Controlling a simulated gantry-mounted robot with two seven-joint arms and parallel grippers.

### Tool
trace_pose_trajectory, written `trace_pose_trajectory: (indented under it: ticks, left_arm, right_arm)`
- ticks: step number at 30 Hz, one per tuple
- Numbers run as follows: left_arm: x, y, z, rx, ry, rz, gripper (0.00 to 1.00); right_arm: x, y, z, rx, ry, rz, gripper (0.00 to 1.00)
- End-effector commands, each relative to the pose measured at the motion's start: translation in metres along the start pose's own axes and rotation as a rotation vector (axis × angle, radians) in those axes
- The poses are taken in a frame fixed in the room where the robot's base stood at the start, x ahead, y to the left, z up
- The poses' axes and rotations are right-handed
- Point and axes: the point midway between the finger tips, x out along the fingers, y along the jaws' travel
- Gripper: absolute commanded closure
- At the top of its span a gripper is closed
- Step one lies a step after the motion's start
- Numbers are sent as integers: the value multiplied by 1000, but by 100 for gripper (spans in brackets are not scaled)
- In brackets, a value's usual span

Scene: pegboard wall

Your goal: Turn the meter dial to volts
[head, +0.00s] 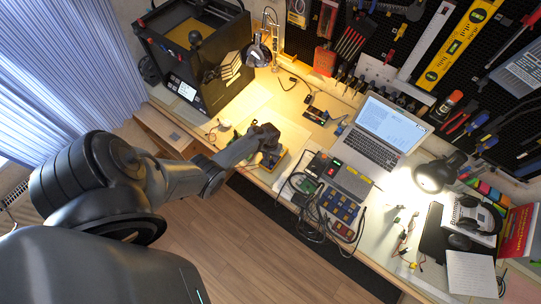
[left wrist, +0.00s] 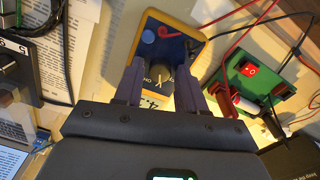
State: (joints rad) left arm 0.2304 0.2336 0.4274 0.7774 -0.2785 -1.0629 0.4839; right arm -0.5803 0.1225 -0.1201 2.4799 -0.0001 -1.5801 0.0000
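The meter (head: 272,160) is a small yellow-edged box on the workbench, partly covered by my left gripper in the head view. In the left wrist view the meter (left wrist: 172,36) shows an orange-yellow rim, a dark face and a blue round spot. Its dark dial (left wrist: 160,78) carries pale marks; I cannot read for sure which setting it points to. My left gripper (left wrist: 160,84) is open, with one finger on each side of the dial. I cannot tell whether either finger touches it. My right gripper is in neither view.
A green box with a red switch (left wrist: 249,69) and red and black leads lies right of the meter in the wrist view. In the head view, an open laptop (head: 375,132), several boxes with cables and a desk lamp (head: 437,172) stand farther right. A black 3D printer (head: 195,50) stands at the left.

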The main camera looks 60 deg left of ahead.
Motion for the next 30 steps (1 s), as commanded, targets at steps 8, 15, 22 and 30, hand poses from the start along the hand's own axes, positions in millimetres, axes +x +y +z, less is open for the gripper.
trace_pose_trajectory:
  ticks: [8,15,22,30]
  left_arm:
    - [0,0,0,-1,0,0,47]
    - [-9,0,0,-1,1,1,47]
    - [-43,1,0,0,1,2,47]
    - [-86,0,0,-1,2,1,47]
  right_arm:
    - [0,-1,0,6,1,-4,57]
    - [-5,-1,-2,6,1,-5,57]
    - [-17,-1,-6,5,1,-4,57]
    - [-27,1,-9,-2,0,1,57]
